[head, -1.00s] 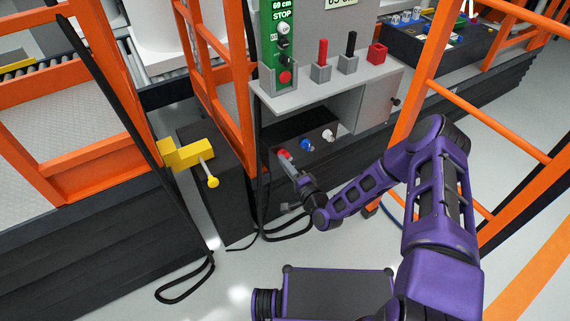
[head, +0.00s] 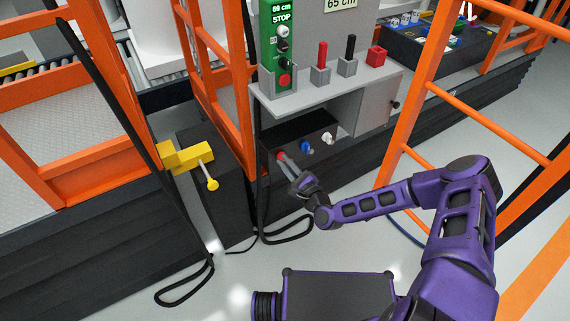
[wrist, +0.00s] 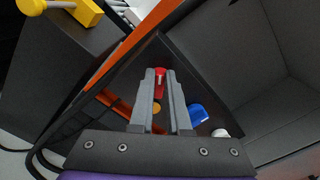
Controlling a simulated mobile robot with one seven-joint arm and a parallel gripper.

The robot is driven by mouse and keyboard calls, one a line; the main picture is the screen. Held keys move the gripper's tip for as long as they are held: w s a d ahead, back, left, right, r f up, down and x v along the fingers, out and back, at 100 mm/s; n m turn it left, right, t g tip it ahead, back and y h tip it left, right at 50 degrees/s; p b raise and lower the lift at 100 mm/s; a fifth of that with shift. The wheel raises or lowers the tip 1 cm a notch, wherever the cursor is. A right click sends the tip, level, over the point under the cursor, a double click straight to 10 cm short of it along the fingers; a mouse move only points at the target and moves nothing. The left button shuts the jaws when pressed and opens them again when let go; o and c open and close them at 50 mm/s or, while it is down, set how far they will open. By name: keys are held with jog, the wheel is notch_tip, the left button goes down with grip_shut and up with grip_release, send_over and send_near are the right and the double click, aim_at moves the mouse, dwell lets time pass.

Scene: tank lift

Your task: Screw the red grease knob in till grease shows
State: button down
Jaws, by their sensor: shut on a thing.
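The red grease knob (head: 280,155) is at the left end of a row of knobs on the front of a dark box under the grey shelf. It also shows in the wrist view (wrist: 160,80), between the fingertips. My gripper (head: 284,158) reaches it from the front right and is shut on it; the fingers also show in the wrist view (wrist: 161,84). The fingers partly hide the knob.
A blue knob (head: 306,146) and a white knob (head: 328,137) sit right of the red one. A yellow latch (head: 188,157) and a hanging black cable (head: 287,230) are to the left. Orange rails (head: 420,100) stand at right. The grey shelf (head: 325,88) overhangs the knobs.

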jog(key=m, duration=0.4)
jog(key=shift+w+d+r+m, duration=0.15)
jog(key=shift+d+r+m, duration=0.05)
jog(key=shift+r+m, duration=0.1)
dwell(0.5)
jog(key=c, duration=0.9)
grip_release()
jog(key=shift+f, duration=0.1)
jog(key=v, duration=1.7)
jog(key=shift+d, duration=0.2)
